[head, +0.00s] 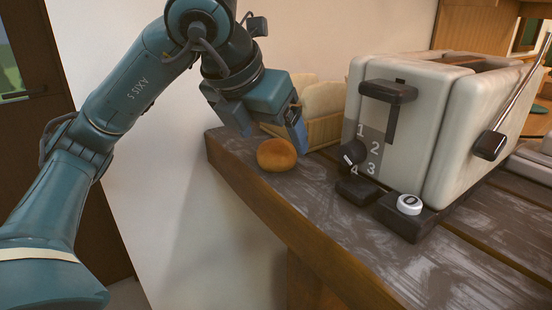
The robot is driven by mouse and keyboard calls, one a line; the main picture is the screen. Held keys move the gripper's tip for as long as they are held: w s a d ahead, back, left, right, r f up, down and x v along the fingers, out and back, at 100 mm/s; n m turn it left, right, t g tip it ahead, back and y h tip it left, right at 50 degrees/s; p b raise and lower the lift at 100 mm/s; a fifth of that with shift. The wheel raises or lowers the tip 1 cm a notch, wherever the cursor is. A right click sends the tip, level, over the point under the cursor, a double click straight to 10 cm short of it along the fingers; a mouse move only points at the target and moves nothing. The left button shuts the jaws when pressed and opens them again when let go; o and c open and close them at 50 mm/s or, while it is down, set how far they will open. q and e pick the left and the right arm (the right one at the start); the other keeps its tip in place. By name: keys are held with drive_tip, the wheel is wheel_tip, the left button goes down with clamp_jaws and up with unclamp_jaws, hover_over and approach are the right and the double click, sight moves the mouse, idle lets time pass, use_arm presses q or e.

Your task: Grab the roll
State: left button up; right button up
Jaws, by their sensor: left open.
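A round golden-brown roll (277,155) sits on the dark worn countertop near its left end. My left gripper (272,128) is just behind and above the roll, its blue fingers pointing down toward the counter. It is open, and nothing shows between its fingers. Whether a finger touches the roll I cannot tell. My right gripper is not in the picture.
A wooden basket (323,131) with pale bread-like pieces stands behind the gripper. A large cream toaster (440,130) with dark levers and a knob stands to the right. The countertop (330,215) in front of the roll is bare, down to its wooden edge.

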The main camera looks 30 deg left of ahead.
sight(274, 142)
use_arm(q)
drive_tip(key=x, duration=0.5)
drive_tip(key=shift+w+a+r+b, duration=0.1)
drive_tip(key=shift+a+b, duration=0.15)
drive_tip(key=shift+b, duration=0.05)
drive_tip(key=shift+c, duration=0.4)
drive_tip(key=c, duration=0.7)
